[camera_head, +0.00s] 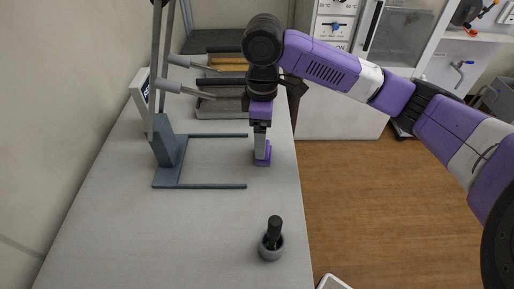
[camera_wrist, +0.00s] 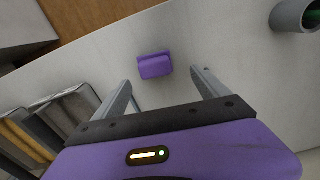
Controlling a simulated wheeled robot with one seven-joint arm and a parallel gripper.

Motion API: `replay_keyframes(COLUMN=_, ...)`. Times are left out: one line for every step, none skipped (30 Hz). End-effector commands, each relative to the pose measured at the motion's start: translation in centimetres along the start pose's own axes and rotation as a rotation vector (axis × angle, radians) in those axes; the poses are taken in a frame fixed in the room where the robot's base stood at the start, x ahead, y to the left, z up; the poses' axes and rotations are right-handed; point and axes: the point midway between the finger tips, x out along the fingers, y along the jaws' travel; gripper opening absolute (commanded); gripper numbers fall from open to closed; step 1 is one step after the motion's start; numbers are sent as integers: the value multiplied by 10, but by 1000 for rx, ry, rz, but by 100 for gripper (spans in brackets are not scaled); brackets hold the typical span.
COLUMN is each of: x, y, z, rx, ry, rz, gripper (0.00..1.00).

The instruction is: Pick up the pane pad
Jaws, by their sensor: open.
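A small purple block, which I take to be the pane pad (camera_wrist: 154,65), lies on the pale worktop. In the head view the purple pad (camera_head: 267,155) shows low beside my fingers, partly hidden by them. My gripper (camera_head: 260,148) points down over the worktop. In the wrist view my gripper (camera_wrist: 161,78) has its two grey fingers spread wide with nothing between them. The pad sits just beyond the fingertips, roughly centred between them and apart from both.
A blue-grey stand (camera_head: 168,150) with two long base bars is left of my gripper. A grey cup (camera_head: 271,248) with a black-handled tool stands nearer the front. Trays (camera_head: 222,106) lie at the back. The worktop's right edge is close; bare worktop lies front left.

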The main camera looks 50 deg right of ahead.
Motion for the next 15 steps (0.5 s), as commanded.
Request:
replay_keyframes(x=7, y=0, z=1, rx=1, ry=-2, rz=-1, gripper=85)
replay_keyframes(x=10, y=0, z=1, rx=1, ry=-2, rz=-1, gripper=85)
replay_keyframes(x=13, y=1, z=1, rx=1, ry=-1, rz=0, gripper=85)
replay_keyframes(x=16, y=1, z=1, rx=1, ry=-1, rz=0, gripper=85)
replay_keyframes(x=19, y=2, z=1, rx=1, ry=-2, rz=0, gripper=85)
replay_keyframes(x=23, y=2, z=1, rx=1, ry=-3, rz=0, gripper=85)
replay_keyframes(x=26, y=4, z=2, rx=2, ry=-2, rz=0, gripper=85)
replay_keyframes(x=31, y=5, z=2, rx=2, ry=-2, rz=0, gripper=85)
replay_keyframes(x=37, y=6, z=3, rx=2, ry=-4, rz=0, gripper=85)
replay_keyframes(x=42, y=8, z=3, rx=2, ry=-2, rz=0, gripper=85)
replay_keyframes(x=46, y=9, z=4, rx=2, ry=-4, rz=1, gripper=85)
replay_keyframes(x=52, y=8, z=3, rx=1, ry=-2, rz=0, gripper=85)
replay_keyframes(x=55, y=8, z=3, rx=1, ry=-2, rz=0, gripper=85)
replay_keyframes(x=58, y=8, z=3, rx=1, ry=-2, rz=0, gripper=85)
replay_keyframes(x=62, y=8, z=3, rx=1, ry=-2, rz=0, gripper=85)
